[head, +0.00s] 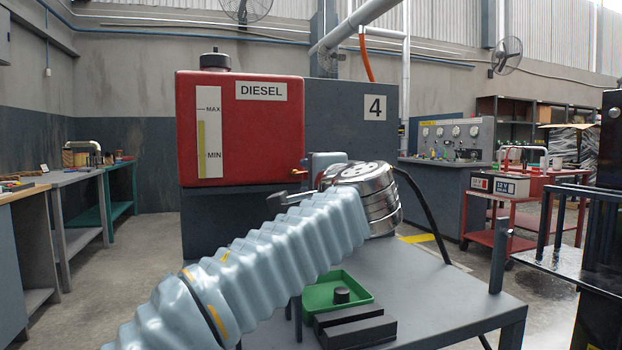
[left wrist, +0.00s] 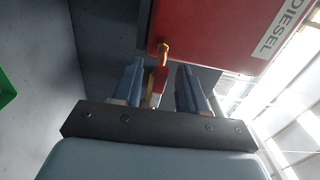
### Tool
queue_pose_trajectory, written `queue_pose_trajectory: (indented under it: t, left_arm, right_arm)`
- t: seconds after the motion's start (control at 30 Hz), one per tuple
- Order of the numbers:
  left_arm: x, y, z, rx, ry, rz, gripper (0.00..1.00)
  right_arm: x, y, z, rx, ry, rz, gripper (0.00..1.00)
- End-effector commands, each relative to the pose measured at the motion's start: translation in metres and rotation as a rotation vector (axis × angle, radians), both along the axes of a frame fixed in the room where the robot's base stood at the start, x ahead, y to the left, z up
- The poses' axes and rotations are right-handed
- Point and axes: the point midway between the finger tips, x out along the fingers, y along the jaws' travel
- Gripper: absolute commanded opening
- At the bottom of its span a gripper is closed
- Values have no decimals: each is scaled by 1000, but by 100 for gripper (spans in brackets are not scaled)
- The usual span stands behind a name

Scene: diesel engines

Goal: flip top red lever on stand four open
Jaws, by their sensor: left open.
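The red diesel tank (head: 240,130) with a MAX/MIN gauge stands on the dark stand marked 4 (head: 374,107). In the left wrist view, a small red lever (left wrist: 161,78) on a brass fitting (left wrist: 164,50) sticks out under the red tank (left wrist: 205,30). My left gripper (left wrist: 159,76) is open, with one finger on each side of the lever. I cannot tell whether either finger touches it. In the head view, my left gripper (head: 290,196) is at the tank's lower right, partly hidden by my arm. My right gripper is not in view.
A green tray (head: 338,290) with a dark round piece and dark blocks (head: 355,328) lie on the grey table (head: 430,290) below my left arm. A red cart (head: 515,190) and a gauge console (head: 450,140) stand at the right. Workbenches (head: 70,185) line the left.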

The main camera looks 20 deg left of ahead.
Motion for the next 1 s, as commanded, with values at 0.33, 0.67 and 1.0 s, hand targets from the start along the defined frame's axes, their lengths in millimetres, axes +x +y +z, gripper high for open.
queue_pose_trajectory:
  t: [0.33,0.67,1.0]
  left_arm:
    - [-38,-27,-1,0,-1,-5,42]
    - [-99,-67,-1,0,0,-3,42]
    - [-115,-78,0,0,0,1,42]
  right_arm:
    - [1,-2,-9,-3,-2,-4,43]
    - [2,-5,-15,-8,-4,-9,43]
    - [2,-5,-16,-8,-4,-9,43]
